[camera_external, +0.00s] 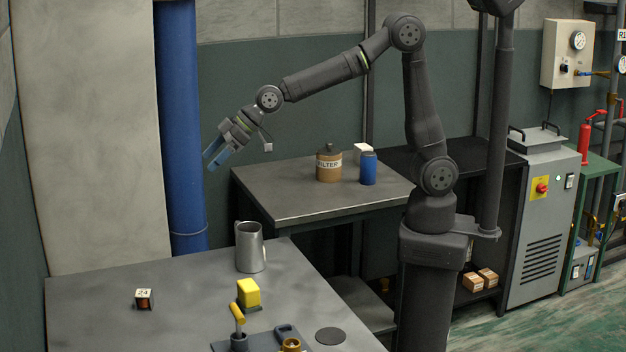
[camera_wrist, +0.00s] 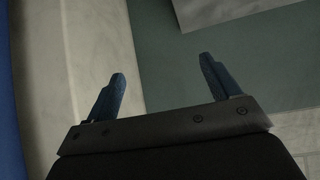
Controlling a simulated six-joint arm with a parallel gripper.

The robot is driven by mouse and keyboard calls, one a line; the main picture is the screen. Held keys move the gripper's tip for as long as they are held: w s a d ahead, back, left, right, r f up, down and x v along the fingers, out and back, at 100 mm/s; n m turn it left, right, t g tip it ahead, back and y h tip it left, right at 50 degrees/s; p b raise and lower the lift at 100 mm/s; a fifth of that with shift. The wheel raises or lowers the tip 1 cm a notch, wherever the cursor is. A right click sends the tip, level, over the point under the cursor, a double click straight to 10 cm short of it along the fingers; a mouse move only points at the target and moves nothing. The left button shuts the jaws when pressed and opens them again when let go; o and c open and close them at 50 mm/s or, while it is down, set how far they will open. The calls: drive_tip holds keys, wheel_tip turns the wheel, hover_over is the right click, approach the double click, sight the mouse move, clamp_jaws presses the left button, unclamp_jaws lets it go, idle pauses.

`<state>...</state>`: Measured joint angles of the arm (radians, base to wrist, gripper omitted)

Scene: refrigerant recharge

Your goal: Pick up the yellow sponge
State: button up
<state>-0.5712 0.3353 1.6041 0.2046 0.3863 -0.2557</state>
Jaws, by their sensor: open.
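The yellow sponge (camera_external: 249,293) is a small yellow block near the right part of the front table, in the external view. It sits just behind a yellow-handled tool (camera_external: 237,313). My gripper (camera_external: 214,159) is raised high above the back of the table, up and to the left of the sponge and well apart from it. Its blue fingers are spread and empty. In the wrist view my gripper (camera_wrist: 162,78) shows both fingers wide apart with only wall behind them. The sponge is not in the wrist view.
On the front table (camera_external: 190,300) stand a metal cup (camera_external: 250,247) behind the sponge, a small block marked 24 (camera_external: 144,299) at left, and a dark round disc (camera_external: 330,336). A second table holds a brown filter canister (camera_external: 328,164) and a blue can (camera_external: 368,169). A blue pipe (camera_external: 180,120) rises behind.

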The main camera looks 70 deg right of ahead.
drive_tip(key=s+a+f+n+g+h, duration=0.1)
drive_tip(key=s+a+f+g, duration=0.1)
drive_tip(key=s+a, duration=0.35)
drive_tip(key=s+a+f+g, duration=0.1)
drive_tip(key=s+a+g, duration=0.15)
drive_tip(key=a, duration=0.55)
drive_tip(key=g+h, duration=0.3)
drive_tip(key=h, duration=0.2)
hover_over(248, 284)
wheel_tip(248, 284, down, 3)
drive_tip(key=shift+n, duration=0.4)
drive_tip(key=f, duration=1.1)
drive_tip(key=shift+d+f, duration=0.1)
drive_tip(key=shift+d, duration=0.15)
drive_tip(key=shift+a+f, duration=0.15)
drive_tip(key=shift+f, duration=1.3)
drive_tip(key=shift+a+f, duration=0.1)
drive_tip(key=shift+f, duration=1.3)
drive_tip(key=c, duration=1.1)
